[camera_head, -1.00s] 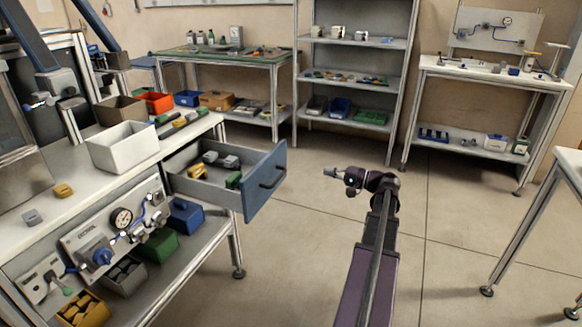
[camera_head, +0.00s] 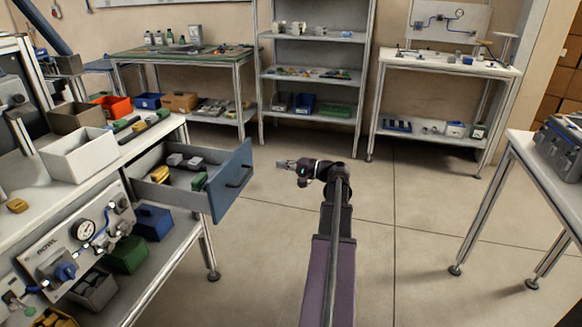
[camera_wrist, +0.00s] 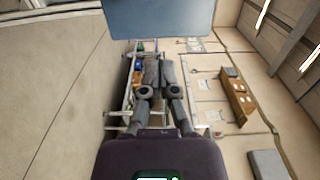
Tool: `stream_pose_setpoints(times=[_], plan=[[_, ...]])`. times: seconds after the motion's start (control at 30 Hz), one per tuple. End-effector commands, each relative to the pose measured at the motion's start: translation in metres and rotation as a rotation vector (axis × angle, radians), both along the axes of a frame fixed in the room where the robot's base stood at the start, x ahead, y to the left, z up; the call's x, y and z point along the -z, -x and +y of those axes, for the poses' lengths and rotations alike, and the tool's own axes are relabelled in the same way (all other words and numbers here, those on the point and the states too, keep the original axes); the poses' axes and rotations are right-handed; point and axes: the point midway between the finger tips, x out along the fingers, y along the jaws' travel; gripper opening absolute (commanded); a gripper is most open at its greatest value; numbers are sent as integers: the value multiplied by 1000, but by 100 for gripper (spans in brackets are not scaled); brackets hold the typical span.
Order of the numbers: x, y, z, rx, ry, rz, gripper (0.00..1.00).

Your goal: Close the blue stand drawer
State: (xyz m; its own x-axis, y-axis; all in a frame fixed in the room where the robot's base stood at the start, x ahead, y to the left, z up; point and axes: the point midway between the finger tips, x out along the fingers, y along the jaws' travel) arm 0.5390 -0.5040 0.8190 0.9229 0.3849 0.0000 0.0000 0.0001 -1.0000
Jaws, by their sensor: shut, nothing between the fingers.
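The blue-fronted drawer (camera_head: 229,180) of the stand is pulled out from under the worktop at left in the head view. Its dark handle (camera_head: 240,175) is on the front. Yellow, grey and green parts lie inside it. My gripper (camera_head: 281,164) is shut and empty, just right of the drawer front and apart from it, pointing left. In the wrist view my gripper (camera_wrist: 152,65) shows its fingers together, with the blue drawer front (camera_wrist: 158,17) at the top edge.
A white bin (camera_head: 80,154) stands on the worktop (camera_head: 30,215) above the drawer. A blue bin (camera_head: 153,222) and a green bin (camera_head: 125,255) are on the shelf below. A shelf rack (camera_head: 312,75) stands at the back. The floor right of the drawer is clear.

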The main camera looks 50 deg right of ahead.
Motion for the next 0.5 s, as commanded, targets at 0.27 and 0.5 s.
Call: stream_pose_setpoints(times=[0.27, 0.5], plan=[[0, -37, 15, -2, 0, 0, 0], [0, -65, 27, 0, 0, 1, 0]])
